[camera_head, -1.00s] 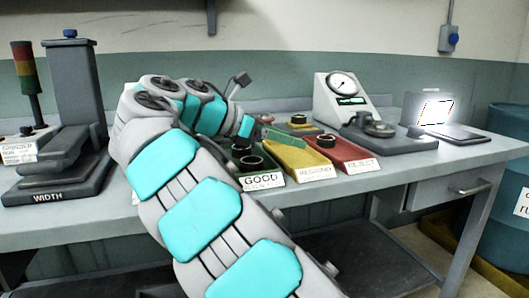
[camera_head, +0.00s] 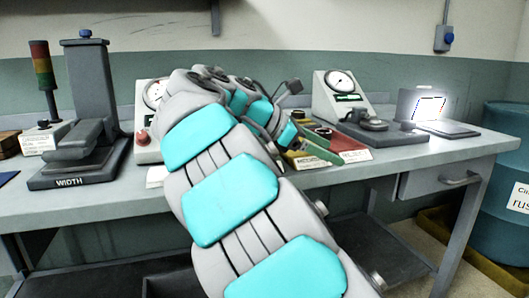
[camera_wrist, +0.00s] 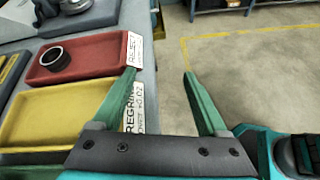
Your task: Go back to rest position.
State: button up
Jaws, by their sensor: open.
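My gripper (camera_wrist: 158,100) is open and empty in the wrist view, its two green fingers spread apart. The left finger overlaps the near ends of the yellow regrind tray (camera_wrist: 50,115) and red reject tray (camera_wrist: 105,62); the right finger is over the floor. In the head view my arm reaches across the bench, and the green gripper fingers (camera_head: 318,152) show just right of its bent wrist, in front of the trays. The arm hides the good tray.
A black ring (camera_wrist: 55,58) lies in the red tray. A blue barrel (camera_head: 505,170) stands right of the bench.

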jog(key=s+d+f+m+g+y, duration=0.45)
jog(key=s+d+f+m, duration=0.65)
jog(key=s+f, duration=0.4)
jog(key=s+a+f+m+y, duration=0.3)
jog(key=s+f, duration=0.4)
jog(key=s, duration=0.3)
jog(key=s+a+f+m+y, duration=0.4)
jog(key=s+f, duration=0.4)
jog(key=s, duration=0.2)
jog(key=shift+s+a+f+g, duration=0.2)
jog(key=shift+s+a+g, duration=0.15)
jog(key=shift+a, duration=0.3)
